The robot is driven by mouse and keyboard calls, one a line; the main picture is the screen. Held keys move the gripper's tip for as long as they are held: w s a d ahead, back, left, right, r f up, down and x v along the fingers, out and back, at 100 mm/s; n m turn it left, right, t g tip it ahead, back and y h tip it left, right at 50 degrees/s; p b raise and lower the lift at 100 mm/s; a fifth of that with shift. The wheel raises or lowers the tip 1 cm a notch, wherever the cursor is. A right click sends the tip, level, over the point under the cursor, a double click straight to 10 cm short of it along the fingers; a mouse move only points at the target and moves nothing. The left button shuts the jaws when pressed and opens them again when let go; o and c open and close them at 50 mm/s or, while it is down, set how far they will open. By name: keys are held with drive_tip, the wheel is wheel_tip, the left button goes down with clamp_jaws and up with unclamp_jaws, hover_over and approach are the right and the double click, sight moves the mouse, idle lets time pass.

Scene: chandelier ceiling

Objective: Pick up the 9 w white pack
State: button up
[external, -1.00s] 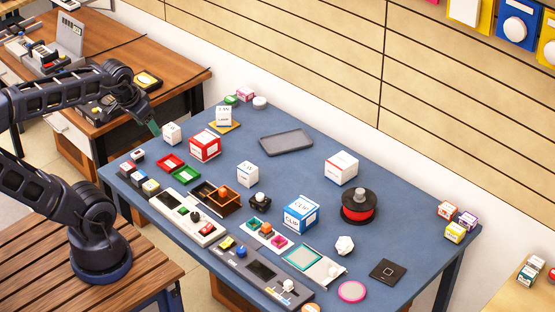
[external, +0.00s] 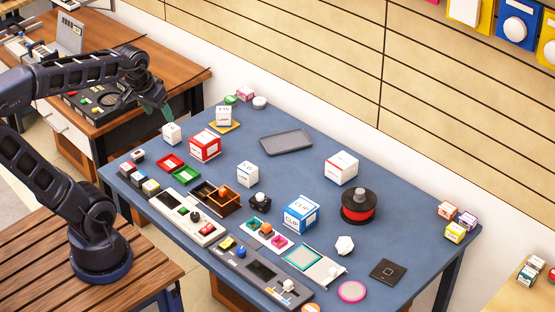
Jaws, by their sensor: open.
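Several white packs stand on the blue table; their small print is too fine to tell which one reads 9 w. A small white pack (external: 172,133) is near the table's back left edge. Another white pack (external: 248,174) stands near the middle. A third, taller white pack (external: 224,116) stands on a yellow base at the back. A larger white pack with a red edge (external: 341,167) stands right of the middle. My gripper (external: 168,113) is open and empty, with its greenish fingers pointing down just above or behind the small back left pack. The exact gap cannot be told.
A red-and-white box (external: 205,146) stands close to the right of the back left pack. Red and green trays (external: 178,169) lie in front. A grey tray (external: 286,142), a blue box (external: 301,214) and a red spool (external: 359,206) stand further right. The wall is behind.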

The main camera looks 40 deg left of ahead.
drive_tip(key=w+a+f+n+g, duration=0.1)
drive_tip(key=w+a+n, duration=0.1)
drive_tip(key=w+a, duration=0.3)
drive_tip(key=w+a+f+n, duration=0.2)
drive_tip(key=w+n, duration=0.1)
drive_tip(key=w, duration=0.4)
drive_tip(key=n+g, duration=0.3)
drive_tip(key=n, duration=0.8)
hover_over(171, 127)
drive_tip(key=f, duration=2.4)
drive_tip(key=shift+w+d+f, duration=0.15)
drive_tip(key=shift+w+f, duration=0.2)
drive_tip(key=shift+w, duration=0.05)
drive_tip(key=shift+a+f, duration=0.25)
drive_tip(key=shift+f, duration=0.25)
wheel_tip(171, 127, down, 4)
drive_tip(key=shift+f, duration=0.1)
drive_tip(key=shift+s+d+f, duration=0.1)
drive_tip(key=shift+s+f, duration=0.1)
drive_tip(key=shift+f, duration=1.35)
drive_tip(key=shift+s+d+f, duration=0.1)
drive_tip(key=shift+s+f, duration=0.1)
drive_tip(key=shift+f, duration=1.35)
drive_tip(key=c, duration=1.1)
drive_tip(key=shift+o, duration=0.2)
